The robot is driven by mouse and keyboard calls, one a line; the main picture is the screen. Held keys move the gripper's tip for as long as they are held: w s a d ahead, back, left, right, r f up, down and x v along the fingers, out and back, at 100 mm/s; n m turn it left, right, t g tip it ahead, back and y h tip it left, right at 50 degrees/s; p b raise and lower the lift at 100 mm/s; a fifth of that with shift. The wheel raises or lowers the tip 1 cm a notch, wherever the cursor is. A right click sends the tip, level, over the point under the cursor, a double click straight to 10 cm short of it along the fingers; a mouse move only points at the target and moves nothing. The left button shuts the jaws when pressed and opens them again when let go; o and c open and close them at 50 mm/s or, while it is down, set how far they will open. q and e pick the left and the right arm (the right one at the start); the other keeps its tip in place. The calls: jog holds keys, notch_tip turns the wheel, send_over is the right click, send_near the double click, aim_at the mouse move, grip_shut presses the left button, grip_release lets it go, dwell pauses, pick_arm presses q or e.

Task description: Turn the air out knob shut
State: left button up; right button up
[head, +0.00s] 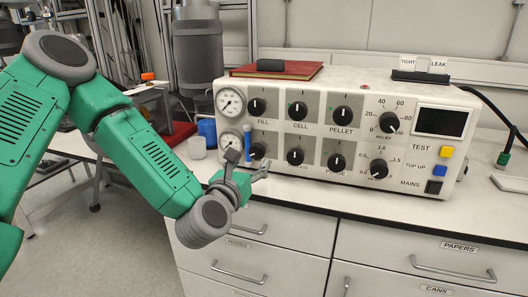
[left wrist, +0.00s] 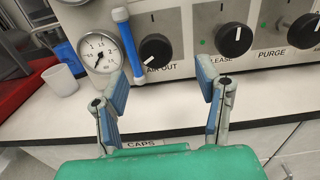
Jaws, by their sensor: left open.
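The air out knob (left wrist: 155,50) is a round black knob with a white pointer line on the lower left of the panel, beside a blue tube. In the head view the knob (head: 257,151) is partly behind my gripper. My left gripper (left wrist: 163,82) is open and empty in front of the panel. In the left wrist view its fingers spread below the knob, one to each side, apart from it. In the head view the left gripper (head: 246,160) is over the bench's front edge. My right gripper is not in view.
The cream control box (head: 345,187) carries several similar knobs, including the release knob (left wrist: 234,40) and purge knob (left wrist: 304,30). The blue tube (left wrist: 129,45) stands close left of the air out knob, by a gauge (left wrist: 100,52). A white cup (left wrist: 60,80) is further left.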

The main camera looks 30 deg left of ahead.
aim_at(255, 154)
pick_arm(q)
jog(key=x, duration=0.7)
jog(key=shift+w+a+f, duration=0.15)
jog(key=shift+a, duration=0.35)
jog(key=shift+w+d, duration=0.15)
jog(key=shift+w, duration=0.2)
jog(key=shift+c, duration=0.3)
jog(key=c, duration=1.2)
